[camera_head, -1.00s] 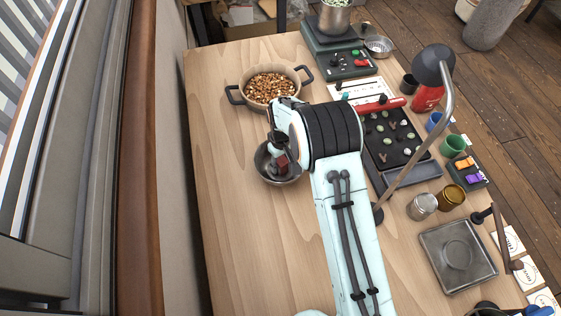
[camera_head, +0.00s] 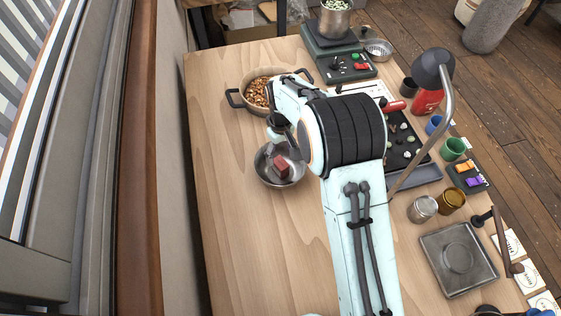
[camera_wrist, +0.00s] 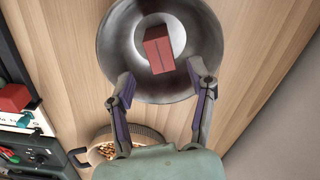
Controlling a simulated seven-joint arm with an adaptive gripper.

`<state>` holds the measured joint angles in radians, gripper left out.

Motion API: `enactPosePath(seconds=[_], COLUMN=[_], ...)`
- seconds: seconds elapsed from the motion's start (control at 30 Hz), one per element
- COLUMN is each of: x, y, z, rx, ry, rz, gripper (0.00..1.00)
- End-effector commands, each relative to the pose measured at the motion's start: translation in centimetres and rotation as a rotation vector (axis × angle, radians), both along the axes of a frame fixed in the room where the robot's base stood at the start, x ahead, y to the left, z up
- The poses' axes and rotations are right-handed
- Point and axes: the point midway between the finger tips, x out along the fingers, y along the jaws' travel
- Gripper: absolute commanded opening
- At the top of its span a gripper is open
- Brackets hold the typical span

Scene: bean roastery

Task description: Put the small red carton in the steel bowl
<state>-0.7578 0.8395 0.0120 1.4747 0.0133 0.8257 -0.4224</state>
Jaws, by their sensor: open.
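The small red carton (camera_head: 281,167) lies inside the steel bowl (camera_head: 264,176) on the wooden table, a little left of my arm in the head view. In the wrist view the carton (camera_wrist: 159,49) rests within the bowl (camera_wrist: 113,50), apart from both fingers. My gripper (camera_wrist: 160,85) is open and empty, its two fingers spread over the near side of the bowl. In the head view my gripper (camera_head: 279,128) is above the bowl's far edge, and its fingertips are partly hidden by the wrist.
A two-handled pot of beans (camera_head: 257,93) stands just beyond the bowl. A black tray with stones (camera_head: 402,143), a lamp (camera_head: 433,68) and two jars (camera_head: 423,209) are to the right. The table left and in front of the bowl is clear.

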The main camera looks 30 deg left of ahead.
Motion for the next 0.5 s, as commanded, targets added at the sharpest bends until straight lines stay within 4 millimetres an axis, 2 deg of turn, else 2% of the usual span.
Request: enactPosePath(seconds=[0.03,0.2,0.33,0.5], x=[0.1,0.0,0.0,0.0], y=[0.1,0.0,0.0,0.0], z=[1.3,4.0,5.0,5.2], rx=[0.003,0.001,0.001,-0.001], ry=[-0.003,-0.002,0.0,0.0], rz=[0.0,0.0,0.0,0.0], gripper=[0.55,0.55,0.55,0.55])
